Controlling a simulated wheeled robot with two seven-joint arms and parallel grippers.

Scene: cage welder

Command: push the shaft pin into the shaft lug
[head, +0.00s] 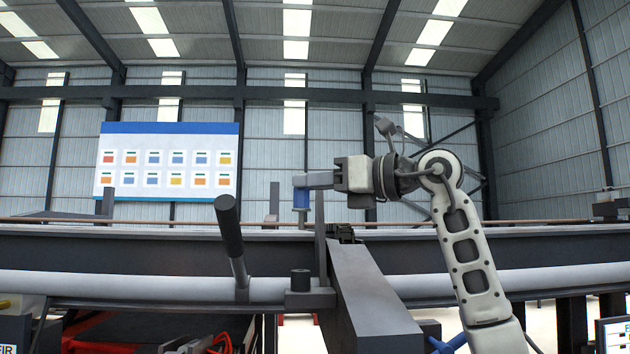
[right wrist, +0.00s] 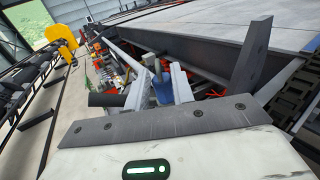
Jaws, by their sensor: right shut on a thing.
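The blue shaft pin (head: 301,199) hangs upright from my right gripper (head: 318,180), which is shut on its upper part. In the right wrist view, the blue pin (right wrist: 163,90) sits between the two grey fingers (right wrist: 161,82). What seems to be the shaft lug (head: 310,299) is a dark grey block with a black round collar on top, at the white shaft. The pin is above it in the head view, with a clear gap between them. The pin's depth relative to the collar is hard to tell. My left gripper is not in view.
A dark-handled lever (head: 229,225) rises from the white shaft (head: 130,284) left of the lug. A grey upright plate (head: 320,240) and a long dark beam (head: 368,300) stand close right of the lug. A dark rail (head: 120,250) runs behind.

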